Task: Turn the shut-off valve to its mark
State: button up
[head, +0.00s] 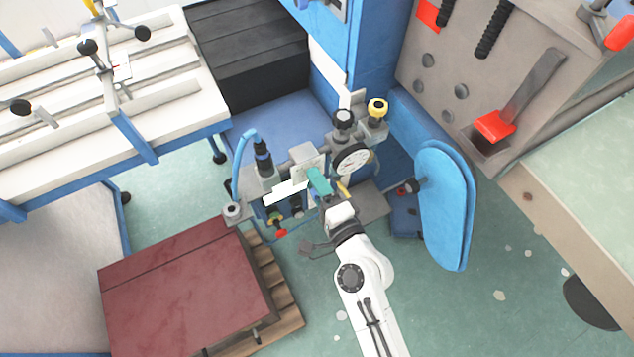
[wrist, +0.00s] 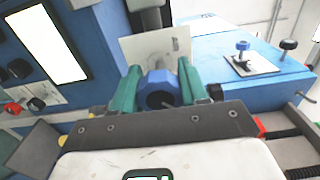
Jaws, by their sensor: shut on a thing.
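My gripper (head: 318,180) is at the pipework assembly in the middle of the head view, its teal fingers against the fittings. In the wrist view my gripper (wrist: 160,84) is shut on a blue valve handle (wrist: 158,92), with one green finger on each side. A pale plate (wrist: 160,46) stands upright just behind the handle; small markings on it are too faint to read. In the head view the handle is hidden by my fingers, and I cannot tell how far it is turned relative to a mark.
A blue padded panel (head: 446,205) is farther right. A dark red box (head: 185,290) on a pallet sits lower left. Green floor is open lower right.

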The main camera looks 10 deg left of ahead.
jog(key=shift+d, duration=0.1)
jog(key=o, duration=1.1)
jog(key=shift+c, duration=0.2)
jog(key=b+v, duration=0.3)
jog(key=v, duration=0.7)
jog(key=shift+s+d+b, duration=0.25)
jog(key=shift+s+b, duration=0.05)
jog(key=shift+s, duration=0.05)
jog(key=shift+f, duration=0.1)
